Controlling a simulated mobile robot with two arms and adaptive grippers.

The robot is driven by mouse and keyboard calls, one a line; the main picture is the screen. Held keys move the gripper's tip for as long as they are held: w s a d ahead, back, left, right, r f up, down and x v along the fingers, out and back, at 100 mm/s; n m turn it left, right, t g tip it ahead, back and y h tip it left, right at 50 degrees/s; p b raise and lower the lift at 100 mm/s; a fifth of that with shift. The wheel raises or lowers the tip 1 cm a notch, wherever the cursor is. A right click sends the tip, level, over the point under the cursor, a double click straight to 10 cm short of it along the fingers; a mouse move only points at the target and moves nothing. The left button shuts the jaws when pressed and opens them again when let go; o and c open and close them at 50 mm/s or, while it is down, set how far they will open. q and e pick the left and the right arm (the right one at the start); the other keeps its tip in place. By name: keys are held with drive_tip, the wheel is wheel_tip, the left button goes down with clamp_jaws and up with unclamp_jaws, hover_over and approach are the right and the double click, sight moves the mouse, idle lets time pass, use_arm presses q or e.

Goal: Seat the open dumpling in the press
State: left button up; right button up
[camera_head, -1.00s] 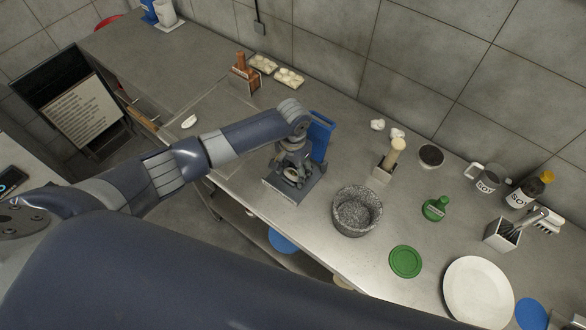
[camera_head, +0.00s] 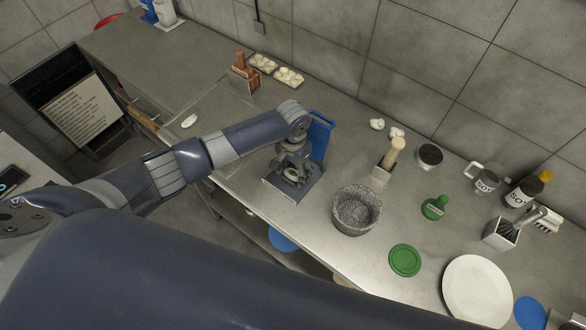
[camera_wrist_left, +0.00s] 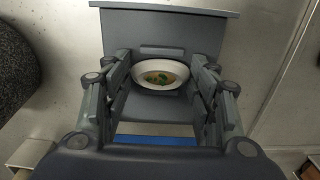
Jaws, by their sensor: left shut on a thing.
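The press (camera_head: 308,188) is a grey block with a blue upright handle plate (camera_head: 319,136), standing near the front edge of the steel counter. My left gripper (camera_head: 292,170) points down over the press. It is shut on the open dumpling (camera_wrist_left: 160,76), a white oval wrapper with orange and green filling facing up. In the left wrist view the dumpling lies between the fingertips of the gripper (camera_wrist_left: 161,79), over the grey press (camera_wrist_left: 165,32). I cannot tell whether its underside touches the press. My right gripper is out of view.
A stone mortar (camera_head: 357,210) stands just right of the press. Dumpling trays (camera_head: 289,77) sit by the wall.

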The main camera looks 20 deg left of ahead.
sight(293, 171)
use_arm(q)
drive_tip(key=shift+f, duration=0.1)
idle(0.6)
drive_tip(key=o, duration=1.2)
drive_tip(key=o, duration=0.6)
drive_tip(key=shift+c, duration=0.2)
wheel_tip(293, 171, up, 5)
drive_tip(key=p, duration=0.5)
drive_tip(key=shift+r, duration=1)
